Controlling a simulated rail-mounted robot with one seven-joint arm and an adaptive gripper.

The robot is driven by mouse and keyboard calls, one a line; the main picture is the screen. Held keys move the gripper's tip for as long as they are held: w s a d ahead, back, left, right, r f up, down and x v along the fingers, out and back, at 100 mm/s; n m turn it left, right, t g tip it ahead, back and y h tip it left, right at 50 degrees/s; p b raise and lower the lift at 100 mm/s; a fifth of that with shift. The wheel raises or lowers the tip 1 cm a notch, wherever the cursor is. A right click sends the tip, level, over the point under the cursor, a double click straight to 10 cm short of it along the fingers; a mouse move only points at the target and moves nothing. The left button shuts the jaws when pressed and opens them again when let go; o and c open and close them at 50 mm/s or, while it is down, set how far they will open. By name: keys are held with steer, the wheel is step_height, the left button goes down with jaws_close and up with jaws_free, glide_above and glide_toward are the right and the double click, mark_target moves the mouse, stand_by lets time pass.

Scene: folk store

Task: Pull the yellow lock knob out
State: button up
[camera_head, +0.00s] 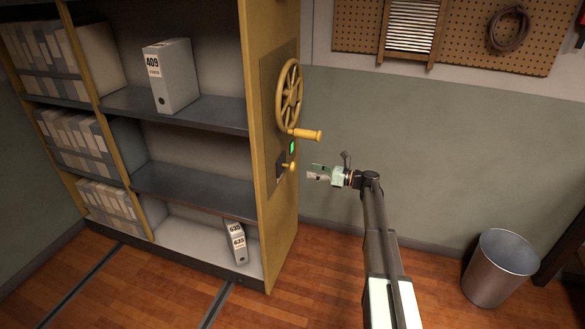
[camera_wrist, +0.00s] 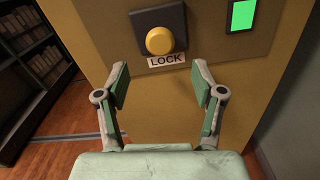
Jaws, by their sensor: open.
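The yellow lock knob (camera_wrist: 160,41) sits on a dark square plate above a "LOCK" label (camera_wrist: 167,60) in the wrist view. In the head view the knob (camera_head: 291,166) is on the end panel of the shelf unit, below the handwheel. My gripper (camera_wrist: 161,80) is open and empty, its two fingers spread to either side below the knob and apart from it. In the head view my gripper (camera_head: 312,172) is just right of the knob, facing the panel.
A yellow handwheel (camera_head: 289,95) with a protruding handle (camera_head: 306,134) is mounted above the knob. A lit green indicator (camera_wrist: 243,15) is beside the lock plate. The shelf unit (camera_head: 270,230) stands left, a metal bin (camera_head: 500,268) right. Floor between is clear.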

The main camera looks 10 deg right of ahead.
mark_target(295, 167)
steer(key=x, duration=0.9)
steer(key=shift+w, duration=0.1)
